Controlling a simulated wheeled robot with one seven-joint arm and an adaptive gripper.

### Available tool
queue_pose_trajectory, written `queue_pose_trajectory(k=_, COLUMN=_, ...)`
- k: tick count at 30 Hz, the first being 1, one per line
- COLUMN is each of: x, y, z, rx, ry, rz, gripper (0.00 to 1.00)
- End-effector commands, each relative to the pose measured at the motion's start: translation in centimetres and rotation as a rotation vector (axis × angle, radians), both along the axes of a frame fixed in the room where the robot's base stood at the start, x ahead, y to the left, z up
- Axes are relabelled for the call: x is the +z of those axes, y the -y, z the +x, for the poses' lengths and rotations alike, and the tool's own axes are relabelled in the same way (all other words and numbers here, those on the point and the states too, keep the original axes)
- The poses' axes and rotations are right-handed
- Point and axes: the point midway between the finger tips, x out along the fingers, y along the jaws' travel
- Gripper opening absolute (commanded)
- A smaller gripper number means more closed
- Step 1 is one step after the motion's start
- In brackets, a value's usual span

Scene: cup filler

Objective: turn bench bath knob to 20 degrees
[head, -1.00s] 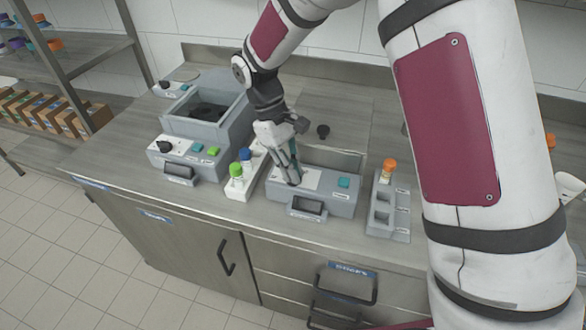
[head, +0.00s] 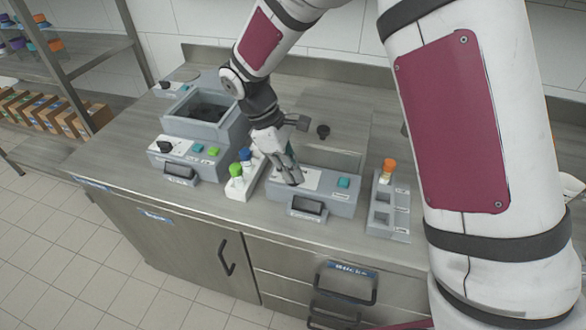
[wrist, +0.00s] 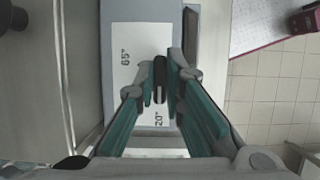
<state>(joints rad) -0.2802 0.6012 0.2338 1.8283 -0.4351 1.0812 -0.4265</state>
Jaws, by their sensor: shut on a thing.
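My gripper (head: 293,181) points down onto the left part of that panel. In the wrist view, its teal-sided fingers (wrist: 160,80) are shut on the black knob (wrist: 160,82). The knob's narrow grip runs nearly up and down in that view, its lower end towards the "20°" mark (wrist: 159,118). The "65°" mark (wrist: 125,57) is at upper left. My fingers hide the knob in the head view.
A white rack (head: 240,189) with green- and blue-capped tubes stands just left of the bath. A larger grey bath unit (head: 192,158) is further left. A grey holder (head: 388,218) with an orange-capped tube stands at right.

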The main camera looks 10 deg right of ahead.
Motion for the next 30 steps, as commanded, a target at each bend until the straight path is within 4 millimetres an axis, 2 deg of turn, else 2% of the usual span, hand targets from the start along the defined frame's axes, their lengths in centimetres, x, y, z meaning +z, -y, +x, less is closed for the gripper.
queue_pose_trajectory(k=6, x=0.1, y=0.0, z=0.1, rx=0.003, ry=0.004, rz=0.002, gripper=0.0)
queue_pose_trajectory(k=7, x=0.1, y=0.0, z=0.1, rx=0.002, ry=0.004, rz=0.002, gripper=0.17)
queue_pose_trajectory(k=9, x=0.1, y=0.0, z=0.1, rx=0.002, ry=0.004, rz=0.001, gripper=0.3)
queue_pose_trajectory(k=20, x=0.3, y=-0.1, z=0.1, rx=0.001, ry=0.002, rz=0.001, gripper=0.3)
queue_pose_trajectory(k=23, x=1.2, y=-0.5, z=0.3, rx=0.0, ry=0.003, rz=0.002, gripper=0.3)
queue_pose_trajectory(k=30, x=5.5, y=-2.2, z=1.0, rx=0.002, ry=0.006, rz=0.004, gripper=0.3)
